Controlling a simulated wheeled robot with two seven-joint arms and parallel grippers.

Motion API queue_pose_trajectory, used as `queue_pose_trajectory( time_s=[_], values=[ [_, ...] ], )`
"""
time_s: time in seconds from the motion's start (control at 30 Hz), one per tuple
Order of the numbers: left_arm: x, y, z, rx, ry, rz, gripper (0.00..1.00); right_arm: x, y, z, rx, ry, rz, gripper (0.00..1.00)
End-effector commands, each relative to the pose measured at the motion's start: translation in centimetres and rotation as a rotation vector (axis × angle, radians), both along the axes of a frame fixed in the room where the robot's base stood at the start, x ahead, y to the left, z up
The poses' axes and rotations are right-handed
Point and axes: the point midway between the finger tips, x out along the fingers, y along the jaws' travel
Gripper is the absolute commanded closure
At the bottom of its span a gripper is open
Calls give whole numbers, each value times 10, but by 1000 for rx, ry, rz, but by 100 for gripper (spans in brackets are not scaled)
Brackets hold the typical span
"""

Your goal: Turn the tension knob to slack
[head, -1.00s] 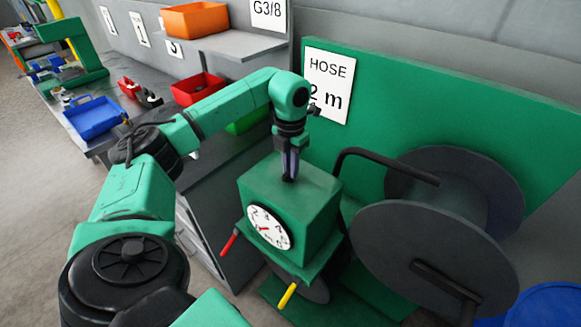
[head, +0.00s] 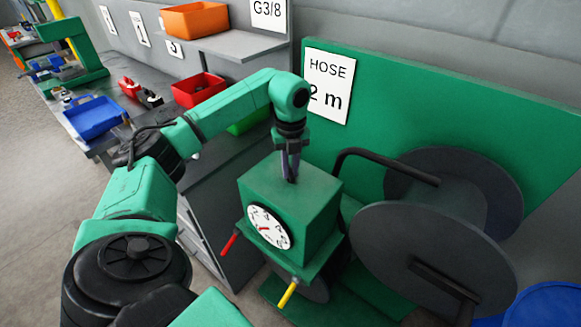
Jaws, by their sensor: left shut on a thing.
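The green box (head: 310,201) has a white round dial (head: 268,227) with a red pointer on its front face. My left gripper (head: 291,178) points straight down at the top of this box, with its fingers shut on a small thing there. That thing is the tension knob by its place, but the fingers hide it almost wholly, so I cannot read its setting. My right gripper is not in view.
A red lever (head: 228,243) and a yellow lever (head: 288,294) stick out below the box. A large dark reel (head: 430,265) stands close on the right. A green panel (head: 440,130) with a hose sign (head: 328,84) rises behind.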

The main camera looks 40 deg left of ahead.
Motion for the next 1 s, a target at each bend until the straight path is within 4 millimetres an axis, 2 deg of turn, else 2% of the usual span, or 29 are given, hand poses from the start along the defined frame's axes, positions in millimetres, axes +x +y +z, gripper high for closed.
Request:
queue_pose_trajectory(
  time_s=[0.5, 0.7, 1.0],
  values=[
    [2, 1, 3, 1, -8, 460, 100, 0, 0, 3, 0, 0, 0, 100],
    [1, 1, 3, 1, -8, 576, 100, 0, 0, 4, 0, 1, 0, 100],
    [2, 1, 3, 0, -9, 655, 100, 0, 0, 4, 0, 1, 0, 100]
  ],
)
